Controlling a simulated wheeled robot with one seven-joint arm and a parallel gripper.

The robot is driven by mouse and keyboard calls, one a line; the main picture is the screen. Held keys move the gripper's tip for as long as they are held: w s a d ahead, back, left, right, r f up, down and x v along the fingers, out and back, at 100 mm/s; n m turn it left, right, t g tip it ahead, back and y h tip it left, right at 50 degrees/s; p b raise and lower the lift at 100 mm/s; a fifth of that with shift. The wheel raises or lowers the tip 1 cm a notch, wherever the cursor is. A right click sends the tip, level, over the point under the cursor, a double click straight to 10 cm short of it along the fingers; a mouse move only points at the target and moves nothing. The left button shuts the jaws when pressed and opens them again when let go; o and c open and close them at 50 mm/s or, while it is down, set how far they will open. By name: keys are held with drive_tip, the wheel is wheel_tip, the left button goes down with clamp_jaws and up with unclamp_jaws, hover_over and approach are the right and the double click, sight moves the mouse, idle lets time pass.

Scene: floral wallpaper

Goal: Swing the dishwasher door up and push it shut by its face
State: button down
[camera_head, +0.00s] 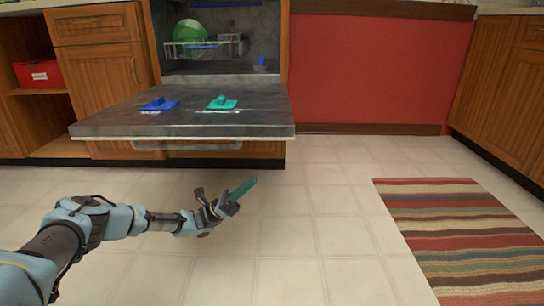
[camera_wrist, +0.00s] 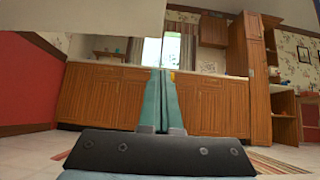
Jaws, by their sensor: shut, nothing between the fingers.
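The dishwasher door (camera_head: 190,122) hangs open and lies about level in the head view, its inner side up. A long handle (camera_head: 187,146) shows below its front edge. The dishwasher's inside (camera_head: 222,45) is open to view, with a rack (camera_head: 205,48) in it. My gripper (camera_head: 245,187) is in front of and below the door's right front part, apart from it. Its teal fingers are together and hold nothing. In the wrist view the shut fingers (camera_wrist: 161,100) point at far cabinets, and a pale flat surface, perhaps the door's underside, fills the upper left.
Wooden cabinets (camera_head: 97,65) stand left of the dishwasher, with a red box (camera_head: 38,75) on a shelf. A red wall panel (camera_head: 368,70) is to the right. A striped rug (camera_head: 465,235) lies at right. Tiled floor (camera_head: 310,220) between is clear.

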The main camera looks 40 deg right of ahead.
drive_tip(key=b, duration=0.4)
approach(284, 140)
drive_tip(key=s+d+r, duration=0.2)
drive_tip(key=d, duration=0.1)
drive_tip(key=shift+s+d+r, duration=0.15)
drive_tip(key=shift+d+r, duration=0.05)
drive_tip(key=shift+r, duration=0.55)
drive_tip(key=shift+r, duration=0.1)
